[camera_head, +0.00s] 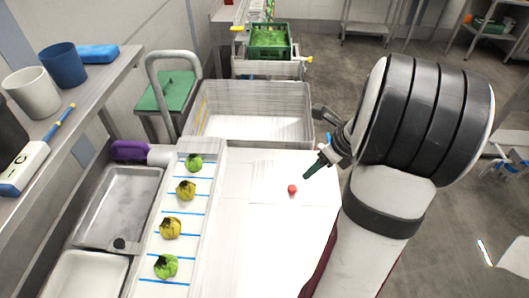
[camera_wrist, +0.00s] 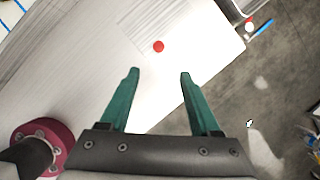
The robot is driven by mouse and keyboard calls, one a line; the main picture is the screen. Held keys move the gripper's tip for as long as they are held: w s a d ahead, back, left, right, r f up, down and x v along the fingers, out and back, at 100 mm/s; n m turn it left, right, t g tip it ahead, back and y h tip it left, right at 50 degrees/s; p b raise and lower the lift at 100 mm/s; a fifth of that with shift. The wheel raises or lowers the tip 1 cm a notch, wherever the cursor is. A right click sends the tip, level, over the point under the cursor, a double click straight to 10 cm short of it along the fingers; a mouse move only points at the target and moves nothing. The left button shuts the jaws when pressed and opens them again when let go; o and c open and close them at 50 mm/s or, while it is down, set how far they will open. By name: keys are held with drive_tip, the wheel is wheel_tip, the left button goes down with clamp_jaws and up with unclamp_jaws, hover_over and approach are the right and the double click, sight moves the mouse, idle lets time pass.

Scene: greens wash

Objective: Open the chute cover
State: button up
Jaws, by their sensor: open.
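A small red knob (camera_head: 292,188) shows on the white worktop. It sits at the edge of a faintly outlined pale panel (camera_head: 270,172), which may be the chute cover; the panel lies flat, and I cannot tell its exact edges. The wrist view shows the red knob (camera_wrist: 158,46) beside a finely lined pale panel (camera_wrist: 170,22). My gripper (camera_head: 308,174) is to the upper right of the knob in the head view, apart from it. In the wrist view my gripper (camera_wrist: 159,73) has its two green fingers spread and empty, with the knob beyond the fingertips.
Several green and yellow heads lie on a blue-lined white strip (camera_head: 150,285) at the left. Metal trays (camera_head: 112,205) stand beside it. A white basin (camera_head: 200,115) and a green crate (camera_head: 284,40) are behind. The worktop around the knob is clear.

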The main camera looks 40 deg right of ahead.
sight(292, 187)
drive_tip(key=x, duration=1.5)
drive_tip(key=shift+f, duration=0.25)
clamp_jaws()
idle(0.4)
